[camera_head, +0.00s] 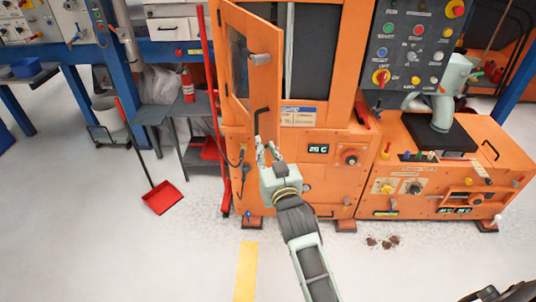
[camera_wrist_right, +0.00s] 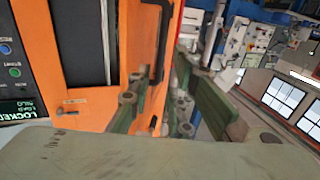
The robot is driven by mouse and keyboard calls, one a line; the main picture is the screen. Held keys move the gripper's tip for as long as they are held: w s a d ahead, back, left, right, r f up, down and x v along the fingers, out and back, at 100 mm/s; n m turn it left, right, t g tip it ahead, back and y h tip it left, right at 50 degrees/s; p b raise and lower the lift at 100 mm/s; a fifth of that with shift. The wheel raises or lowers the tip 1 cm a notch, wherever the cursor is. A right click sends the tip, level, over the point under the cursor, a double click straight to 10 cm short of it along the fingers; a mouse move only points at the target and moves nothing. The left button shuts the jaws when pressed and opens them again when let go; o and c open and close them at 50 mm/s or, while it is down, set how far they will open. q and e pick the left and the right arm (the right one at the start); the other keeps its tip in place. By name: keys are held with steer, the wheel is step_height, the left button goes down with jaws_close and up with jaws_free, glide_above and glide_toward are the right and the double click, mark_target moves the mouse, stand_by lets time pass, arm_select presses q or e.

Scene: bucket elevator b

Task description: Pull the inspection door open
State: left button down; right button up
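The inspection door (camera_head: 233,15) is an orange framed panel with a dark window on the orange machine. It stands angled out from the machine front, partly open, with its right edge toward me. A black bar handle (camera_head: 262,122) is on its lower right part, below a grey cylindrical knob (camera_head: 260,58). My right gripper (camera_head: 267,148) is at the handle's lower end. In the right wrist view its green fingers (camera_wrist_right: 157,112) are spread, with the black handle (camera_wrist_right: 164,50) between and beyond them. Contact cannot be told. My left gripper is not in view.
A control panel (camera_head: 411,45) and a lower orange unit (camera_head: 450,165) are at right. A red-handled broom (camera_head: 217,120), red dustpan (camera_head: 162,197) and grey shelf (camera_head: 193,110) stand left of the machine. Dark debris (camera_head: 382,242) lies on the floor. The floor in front is mostly clear.

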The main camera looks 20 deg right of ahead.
steer(key=shift+s, duration=0.75)
steer(key=shift+c, duration=0.6)
